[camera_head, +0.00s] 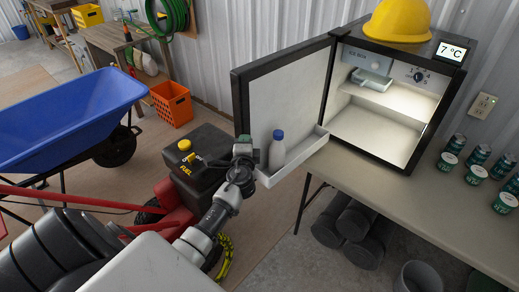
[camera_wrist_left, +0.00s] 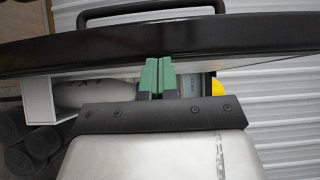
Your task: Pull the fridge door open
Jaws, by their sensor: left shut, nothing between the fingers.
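The small fridge (camera_head: 372,150) stands on a table with its door (camera_head: 285,95) swung wide open to the left, and its lit shelves show. A white bottle with a blue cap (camera_head: 277,150) stands in the door shelf (camera_head: 300,160). My left gripper (camera_head: 244,142) is at the door's lower free corner. In the left wrist view its green fingertips (camera_wrist_left: 158,75) are shut together, empty, close to the inner side of the black door edge (camera_wrist_left: 150,48). The door handle (camera_wrist_left: 150,14) is beyond the door, clear of the fingers. Whether the fingertips touch the door I cannot tell. My right gripper is out of view.
A yellow hard hat (camera_head: 398,20) sits on the fridge. Several green cans (camera_head: 478,155) stand on the table (camera_head: 400,210) at right. A red machine with a black fuel tank (camera_head: 195,150) and a blue wheelbarrow (camera_head: 65,115) stand at left. Dark cylinders (camera_head: 350,225) lie under the table.

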